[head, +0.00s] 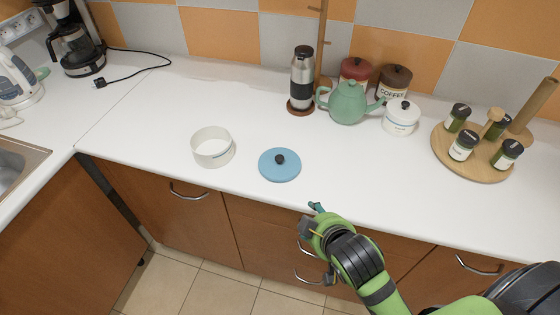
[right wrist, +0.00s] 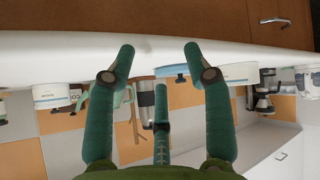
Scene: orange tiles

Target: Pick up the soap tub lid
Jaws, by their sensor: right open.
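The soap tub lid is a round blue disc (head: 287,171) with a small dark knob in its middle. It lies flat on the white counter, near the front edge. In the right wrist view, the lid (right wrist: 171,70) shows upside down beyond the fingers. A white open tub (head: 208,153) stands to its left, apart from it. My right gripper (head: 316,209) is at the counter's front edge, right of and nearer than the lid. It is open and empty between its spread green fingers (right wrist: 159,50). My left gripper is not in view.
A green teapot (head: 347,104), a white lidded canister (head: 401,119) and a steel flask (head: 302,75) stand behind. A round wooden spice rack (head: 440,143) is at the right. The counter around the lid is clear. Drawer handles (head: 188,192) stick out below.

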